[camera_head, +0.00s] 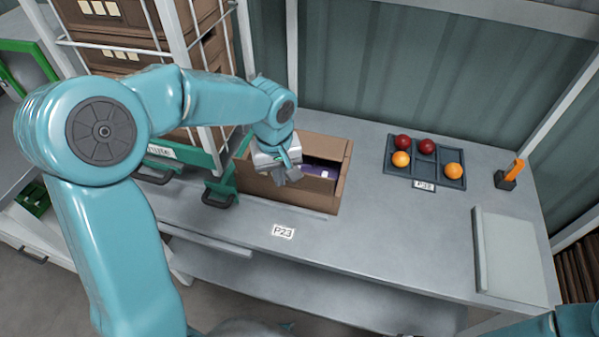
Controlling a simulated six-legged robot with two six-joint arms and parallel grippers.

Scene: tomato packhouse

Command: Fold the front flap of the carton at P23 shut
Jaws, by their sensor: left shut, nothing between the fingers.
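The brown carton (331,198) stands on the grey bench behind the P23 label (284,231). Its top is at least partly open, and something purple (316,170) shows inside. My left gripper (288,181) is shut and empty. It is at the carton's front left part and covers some of the front edge. I cannot tell whether it touches the carton, nor how far the front flap is folded. My right gripper is out of view; only a bit of my right arm shows at the lower right corner.
A dark tray (433,174) holds two red and two orange tomatoes. An orange-handled tool (514,170) stands in a holder. A pale board (508,258) lies at right. A white rack with brown boxes (120,22) stands at left.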

